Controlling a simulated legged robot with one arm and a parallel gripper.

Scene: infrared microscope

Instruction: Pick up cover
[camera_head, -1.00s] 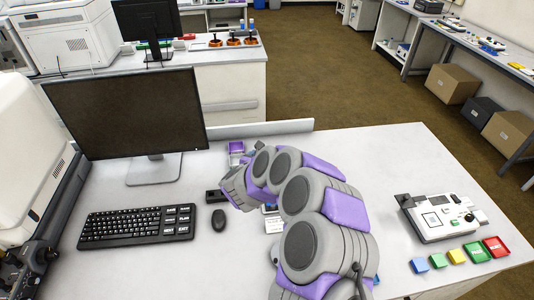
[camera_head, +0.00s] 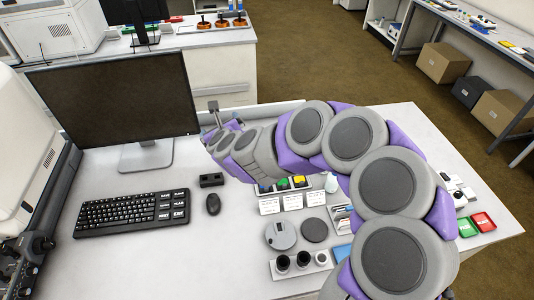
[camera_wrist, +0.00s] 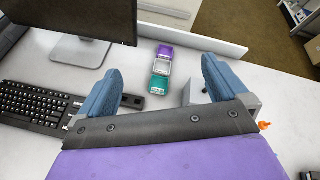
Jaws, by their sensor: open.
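I cannot tell for certain which thing is the cover. Two round flat pieces lie on the white desk in the head view: a light grey disc (camera_head: 280,235) with a small fitting on it, and a plain dark disc (camera_head: 314,230). My gripper (camera_wrist: 162,67) is open and empty in the wrist view, its two blue fingers spread above the desk. In the head view my arm reaches left over the desk, away from both discs. A purple-lidded box (camera_wrist: 166,51) and a teal box (camera_wrist: 158,85) show beyond and between my fingers.
A monitor (camera_head: 115,95), keyboard (camera_head: 132,213) and mouse (camera_head: 213,203) stand at left. Black cylinders (camera_head: 283,262) sit in a white holder near the front. White cards (camera_head: 269,205) lie behind the discs. Green (camera_head: 466,227) and red (camera_head: 483,221) trays are at right.

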